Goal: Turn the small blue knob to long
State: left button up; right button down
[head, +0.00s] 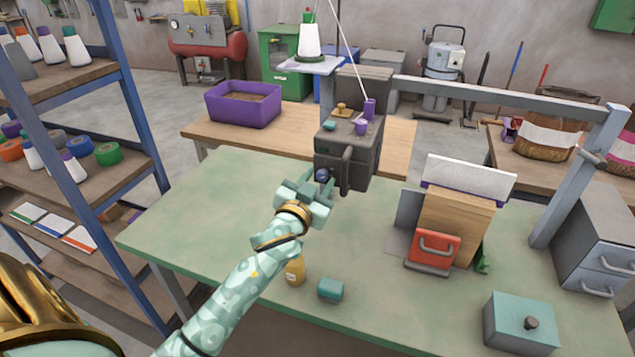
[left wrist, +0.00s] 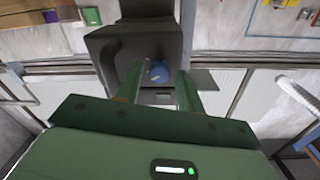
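The small blue knob (head: 323,175) is a dark blue round knob low on the front of a dark grey machine (head: 360,158) on the green table. My right gripper is in neither view.
An orange bottle (head: 295,271) and a teal block (head: 331,290) stand near the table's front edge, by my left forearm. A wooden unit with a red front (head: 433,250) stands to the right. A purple bin (head: 243,104) is behind. The table's left side is clear.

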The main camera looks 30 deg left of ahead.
pick_arm(q)
grip_shut()
jog(key=shift+r+m+p, duration=0.1)
jog(key=shift+m+p, duration=1)
jog(key=m+p, duration=0.1)
jog(key=m, duration=0.1)
jog(key=shift+m+p, duration=0.3)
jog(key=shift+p, duration=0.1)
jog(key=m+p, duration=0.1)
jog(key=m, duration=0.2)
jog(key=shift+p, duration=0.35)
jog(key=shift+m+p, duration=0.55)
jog(key=shift+m, duration=1.35)
jog(key=shift+y, duration=0.3)
